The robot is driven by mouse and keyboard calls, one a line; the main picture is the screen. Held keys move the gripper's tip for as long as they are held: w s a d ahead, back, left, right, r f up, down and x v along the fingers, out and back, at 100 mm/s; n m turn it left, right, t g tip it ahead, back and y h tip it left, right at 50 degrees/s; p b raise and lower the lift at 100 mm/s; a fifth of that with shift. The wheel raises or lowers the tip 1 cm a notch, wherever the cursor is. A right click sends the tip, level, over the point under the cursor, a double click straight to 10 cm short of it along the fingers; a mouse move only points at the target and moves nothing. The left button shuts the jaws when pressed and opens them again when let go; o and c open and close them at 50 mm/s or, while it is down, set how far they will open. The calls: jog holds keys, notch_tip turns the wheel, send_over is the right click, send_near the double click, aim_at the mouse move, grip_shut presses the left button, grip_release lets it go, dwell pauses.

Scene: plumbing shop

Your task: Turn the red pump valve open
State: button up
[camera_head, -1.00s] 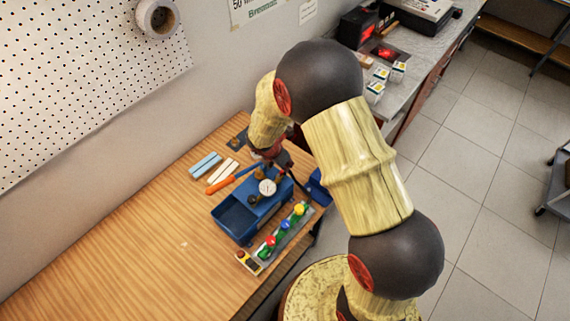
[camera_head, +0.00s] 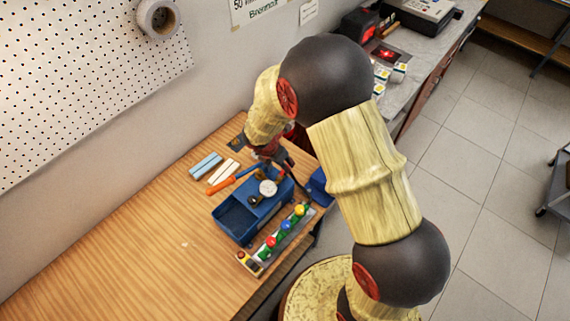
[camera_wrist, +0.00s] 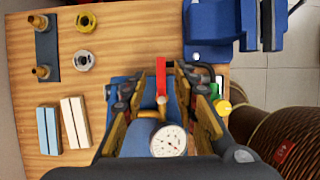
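The blue pump (camera_head: 236,220) stands on the wooden workbench, with a white round gauge (camera_head: 268,188) on top. In the wrist view the gauge (camera_wrist: 168,140) is at the lower middle. The red pump valve handle (camera_wrist: 161,76) points up the wrist picture, above a brass fitting (camera_wrist: 161,100). My gripper (camera_wrist: 160,88) is open, with one finger on each side of the red handle; I see gaps on both sides. In the head view my gripper (camera_head: 270,155) is over the far end of the pump, and the red handle is hard to make out there.
A manifold with red, blue and yellow knobs (camera_head: 284,236) lies right of the pump. Blue and white bars (camera_head: 205,165) and an orange-handled tool (camera_head: 221,187) lie left. The near left bench is clear.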

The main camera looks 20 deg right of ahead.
aim_at(277, 176)
jog(key=v, duration=0.9)
jog(key=shift+d, duration=0.1)
jog(key=s+d+r+m+t+y+b, duration=0.1)
jog(key=s+r+m+y+b, duration=0.1)
jog(key=s+m+b, duration=0.8)
jog(key=s+d+r+m+t+y+b, duration=0.1)
jog(key=s+r+m+t+y+b, duration=0.1)
jog(key=s+m+b, duration=0.7)
jog(key=s+m, duration=0.4)
jog(key=m, duration=0.1)
jog(key=shift+d+r+b, duration=0.25)
jog(key=shift+r+b, duration=0.1)
jog(key=shift+s, duration=0.15)
